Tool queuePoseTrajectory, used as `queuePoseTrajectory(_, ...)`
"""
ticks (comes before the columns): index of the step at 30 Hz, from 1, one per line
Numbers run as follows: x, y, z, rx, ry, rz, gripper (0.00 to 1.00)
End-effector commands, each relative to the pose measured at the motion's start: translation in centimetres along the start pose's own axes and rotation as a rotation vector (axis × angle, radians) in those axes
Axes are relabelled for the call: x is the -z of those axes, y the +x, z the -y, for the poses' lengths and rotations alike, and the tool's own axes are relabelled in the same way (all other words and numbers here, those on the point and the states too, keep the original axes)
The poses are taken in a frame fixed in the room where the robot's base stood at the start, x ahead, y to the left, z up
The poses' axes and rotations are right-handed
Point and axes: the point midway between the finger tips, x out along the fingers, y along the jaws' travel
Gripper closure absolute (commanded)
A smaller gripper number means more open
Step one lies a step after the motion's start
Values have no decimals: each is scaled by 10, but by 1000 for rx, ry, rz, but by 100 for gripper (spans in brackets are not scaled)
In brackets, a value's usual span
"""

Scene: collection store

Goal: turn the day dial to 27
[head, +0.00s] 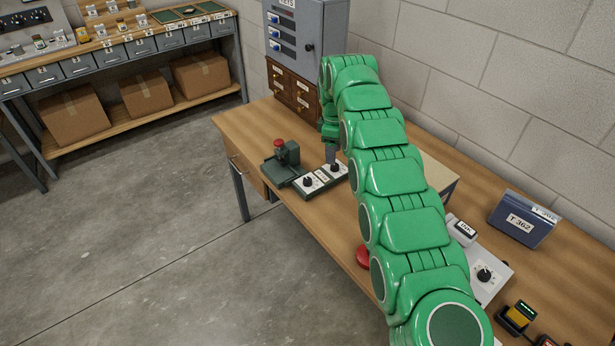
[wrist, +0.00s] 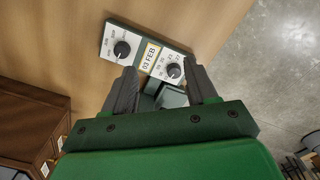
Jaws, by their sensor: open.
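A date unit (head: 322,179) with two black dials and a green base lies on the wooden table. In the wrist view its window (wrist: 149,58) seems to read 03 FEB. The dial (wrist: 174,70) right of the window has small numbers around it and looks like the day dial. The other dial (wrist: 122,49) is left of the window; its marks are too small to read surely. My gripper (head: 333,164) is open and points down over the unit. In the wrist view its fingers (wrist: 163,68) reach towards the unit, with nothing held. Contact with a dial cannot be told.
A green stamp device (head: 281,160) with a red knob stands beside the unit. A brown drawer cabinet (head: 292,98) stands behind it. A red button (head: 363,256), a white dial box (head: 487,272) and a blue box (head: 521,219) are to the right along the table.

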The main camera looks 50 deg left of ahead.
Motion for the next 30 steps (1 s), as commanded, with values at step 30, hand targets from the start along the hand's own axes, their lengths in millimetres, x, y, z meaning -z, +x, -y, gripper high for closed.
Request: queuePoseTrajectory(30,77,76,19,-1,-178,-19,43)
